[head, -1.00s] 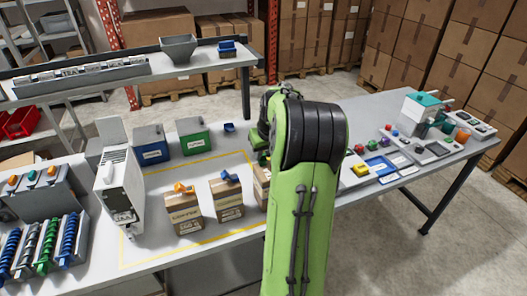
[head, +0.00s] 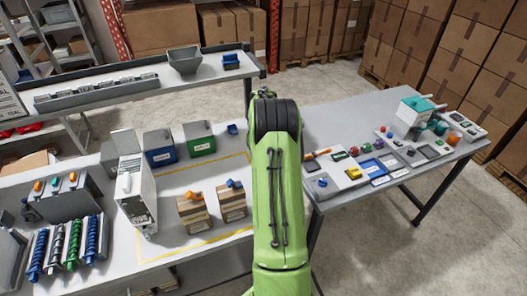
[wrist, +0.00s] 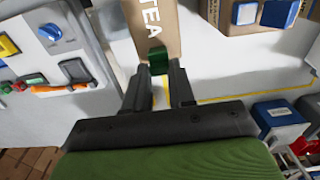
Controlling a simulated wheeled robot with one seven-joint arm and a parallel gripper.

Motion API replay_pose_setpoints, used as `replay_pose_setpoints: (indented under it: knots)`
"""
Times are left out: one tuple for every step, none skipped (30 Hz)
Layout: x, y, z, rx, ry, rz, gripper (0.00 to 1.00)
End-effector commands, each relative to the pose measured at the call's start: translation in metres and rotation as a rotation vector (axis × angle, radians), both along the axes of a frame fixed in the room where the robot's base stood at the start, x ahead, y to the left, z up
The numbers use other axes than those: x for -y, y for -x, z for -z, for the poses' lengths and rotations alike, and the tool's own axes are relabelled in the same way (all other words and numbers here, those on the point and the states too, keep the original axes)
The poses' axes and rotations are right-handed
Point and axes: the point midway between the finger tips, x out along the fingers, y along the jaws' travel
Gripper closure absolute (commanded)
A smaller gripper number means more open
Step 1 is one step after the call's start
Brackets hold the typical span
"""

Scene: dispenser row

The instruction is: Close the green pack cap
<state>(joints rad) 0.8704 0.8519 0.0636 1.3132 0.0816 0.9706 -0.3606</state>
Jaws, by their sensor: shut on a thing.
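In the wrist view, a brown pack (wrist: 153,25) marked TEA stands just beyond my fingertips. A small green cap (wrist: 158,60) is at its near end, between the two fingers of my gripper (wrist: 159,78). The gripper is shut on this cap. I cannot tell whether the cap is fully closed on the pack. In the head view, my green arm hides the gripper, the green cap and the TEA pack.
Two other packs stand left of my arm, one with an orange cap (head: 193,196), one with a blue cap (head: 234,184). Blue (head: 160,148) and green (head: 199,138) bins stand behind. A white dispenser (head: 134,192) is further left. A right-hand table (head: 345,123) holds several small devices.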

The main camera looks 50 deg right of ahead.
Motion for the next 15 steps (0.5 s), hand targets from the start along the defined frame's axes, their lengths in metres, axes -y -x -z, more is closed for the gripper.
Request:
replay_pose_setpoints:
  knots:
    - [0.0001,-0.0001,0.0001,-0.002,-0.001,0.0,1.0]
    - [0.0001,-0.0001,0.0006,-0.003,-0.002,0.0,1.0]
    - [0.0001,0.0,0.0011,-0.002,-0.001,0.0,1.0]
    - [0.0001,0.0,0.0014,-0.002,-0.001,0.0,1.0]
    - [0.0002,-0.0001,0.0016,-0.002,-0.001,0.0,1.0]
    - [0.0002,-0.0001,0.0018,-0.001,-0.001,0.0,1.0]
    - [0.0002,-0.0001,0.0018,-0.001,-0.001,0.0,1.0]
    - [0.0002,-0.0002,0.0019,-0.001,-0.001,0.0,1.0]
    - [0.0002,-0.0002,0.0019,-0.001,-0.001,0.0,0.73]
    - [0.0003,-0.0002,0.0019,0.0,0.0,0.0,0.68]
    - [0.0003,-0.0002,0.0019,0.0,0.0,0.0,0.64]
    - [0.0003,-0.0002,0.0019,0.0,0.0,0.0,0.58]
    - [0.0003,-0.0002,0.0019,0.0,0.0,0.0,0.53]
    - [0.0004,-0.0002,0.0018,0.0,0.0,0.0,0.49]
    - [0.0004,-0.0002,0.0018,0.0,0.0,0.0,0.49]
